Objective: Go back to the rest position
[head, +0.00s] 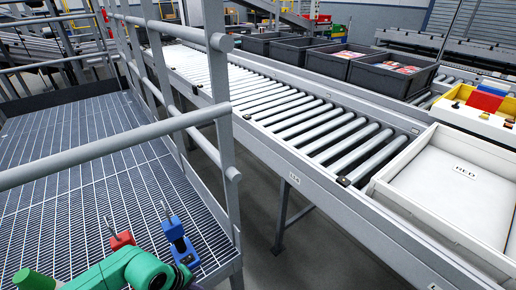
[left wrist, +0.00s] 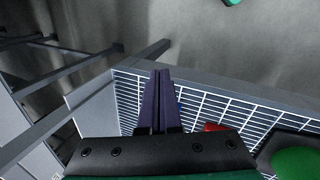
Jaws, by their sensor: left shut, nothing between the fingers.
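My left gripper (left wrist: 158,76) shows in the left wrist view with its two dark fingers pressed together and nothing between them. It points out over the grated catwalk floor (left wrist: 245,112) toward bare grey ground. In the head view my green left arm comes in at the bottom left, over the catwalk grating (head: 75,165); its fingers cannot be made out there. My right gripper is in neither view.
A red object (head: 122,240) and a blue object (head: 174,229) are close by my left arm. Grey railings (head: 120,155) border the catwalk. Beyond are a roller conveyor (head: 300,115), a white tray labelled RED (head: 400,192) and dark crates (head: 385,80).

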